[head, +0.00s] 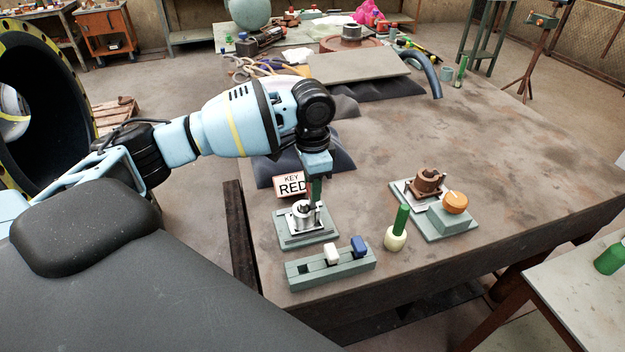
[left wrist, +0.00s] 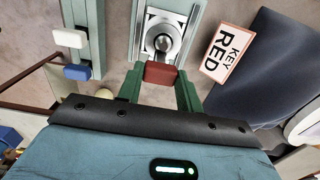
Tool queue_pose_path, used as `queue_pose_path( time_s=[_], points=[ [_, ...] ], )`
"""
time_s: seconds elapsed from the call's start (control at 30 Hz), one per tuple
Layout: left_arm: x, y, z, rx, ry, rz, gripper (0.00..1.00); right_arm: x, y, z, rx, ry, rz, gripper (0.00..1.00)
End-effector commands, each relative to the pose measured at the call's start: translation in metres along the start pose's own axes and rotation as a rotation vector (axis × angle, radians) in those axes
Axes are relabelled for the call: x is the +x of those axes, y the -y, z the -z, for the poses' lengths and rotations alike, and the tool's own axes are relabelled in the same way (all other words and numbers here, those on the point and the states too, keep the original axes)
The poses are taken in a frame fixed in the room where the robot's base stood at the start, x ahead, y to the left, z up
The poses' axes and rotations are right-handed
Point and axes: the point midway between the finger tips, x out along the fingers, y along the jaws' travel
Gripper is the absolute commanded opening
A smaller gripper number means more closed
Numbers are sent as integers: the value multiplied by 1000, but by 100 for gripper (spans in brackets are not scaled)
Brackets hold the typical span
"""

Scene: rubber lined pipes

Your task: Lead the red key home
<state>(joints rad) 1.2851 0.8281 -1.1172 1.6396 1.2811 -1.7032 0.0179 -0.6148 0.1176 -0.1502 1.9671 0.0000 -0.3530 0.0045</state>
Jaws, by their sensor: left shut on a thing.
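My left gripper (head: 314,198) points down over the silver lock cylinder (head: 301,216), which stands on a green base plate (head: 287,241). In the left wrist view its green fingers (left wrist: 160,90) are shut on the red key (left wrist: 161,73). The key is close beside the silver cylinder (left wrist: 172,29) in that view; I cannot tell whether it touches or enters it. A sign reading "KEY RED" (head: 291,186) stands behind the lock, also showing in the left wrist view (left wrist: 228,50). My right gripper is not in view.
A green rack (head: 343,268) in front holds a white key (head: 331,254) and a blue key (head: 358,246), with one empty slot. A green-handled cream piece (head: 396,238) and a brown cylinder (head: 428,181) beside an orange knob (head: 455,202) stand to the right.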

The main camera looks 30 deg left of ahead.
Motion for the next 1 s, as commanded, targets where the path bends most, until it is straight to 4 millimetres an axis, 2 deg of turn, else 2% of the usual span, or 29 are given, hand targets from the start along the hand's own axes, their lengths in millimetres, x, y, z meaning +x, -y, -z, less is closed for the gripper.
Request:
queue_pose_path(
  time_s=[1.0],
  points=[
    [22,0,0,0,0,-1,13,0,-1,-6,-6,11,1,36]
  ],
)
